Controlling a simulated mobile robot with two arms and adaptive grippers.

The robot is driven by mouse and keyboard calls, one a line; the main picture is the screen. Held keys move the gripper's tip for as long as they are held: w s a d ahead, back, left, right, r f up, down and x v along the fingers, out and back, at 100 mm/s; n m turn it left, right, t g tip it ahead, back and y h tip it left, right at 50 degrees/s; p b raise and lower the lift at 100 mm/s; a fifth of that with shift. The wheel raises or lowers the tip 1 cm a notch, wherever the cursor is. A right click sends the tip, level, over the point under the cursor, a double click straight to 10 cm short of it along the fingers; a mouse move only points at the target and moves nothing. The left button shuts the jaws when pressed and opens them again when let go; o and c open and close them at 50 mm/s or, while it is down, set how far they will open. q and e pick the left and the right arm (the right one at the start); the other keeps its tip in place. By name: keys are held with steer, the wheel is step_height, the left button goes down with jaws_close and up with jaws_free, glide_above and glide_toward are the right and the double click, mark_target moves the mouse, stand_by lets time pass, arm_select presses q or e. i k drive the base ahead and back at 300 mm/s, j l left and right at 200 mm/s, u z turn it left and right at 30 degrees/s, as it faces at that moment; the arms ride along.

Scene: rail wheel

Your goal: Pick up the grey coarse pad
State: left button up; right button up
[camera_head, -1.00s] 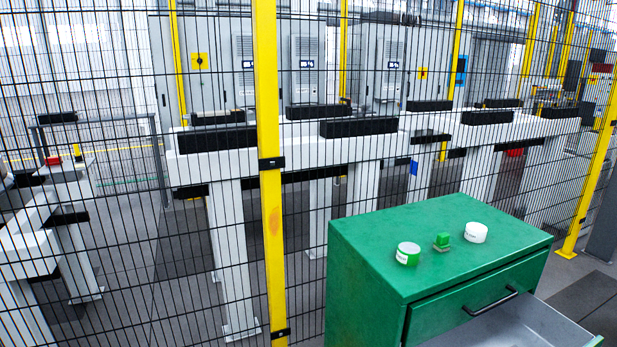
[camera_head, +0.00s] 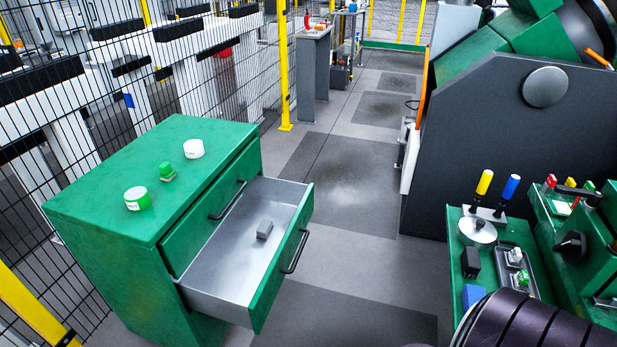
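A small grey block, which looks like the grey coarse pad (camera_head: 265,229), lies inside the open lower drawer (camera_head: 222,269) of the green cabinet (camera_head: 97,195). It rests on the drawer's bare metal floor, towards the far end. Neither of my grippers shows fingers in the head view. A dark ribbed rounded shape at the bottom right may be part of my own arm, but I cannot tell.
On the cabinet top stand a green-and-white tin (camera_head: 138,198), a small green block (camera_head: 166,172) and a white tin (camera_head: 193,148). A mesh fence runs behind. A green machine bench (camera_head: 484,262) with tools stands right. Floor between is clear.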

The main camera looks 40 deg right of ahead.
mark_target(264, 230)
steer(key=l+z, duration=0.2)
steer(key=z, duration=0.25)
steer(key=l+z, duration=0.25)
steer(key=z, duration=0.2)
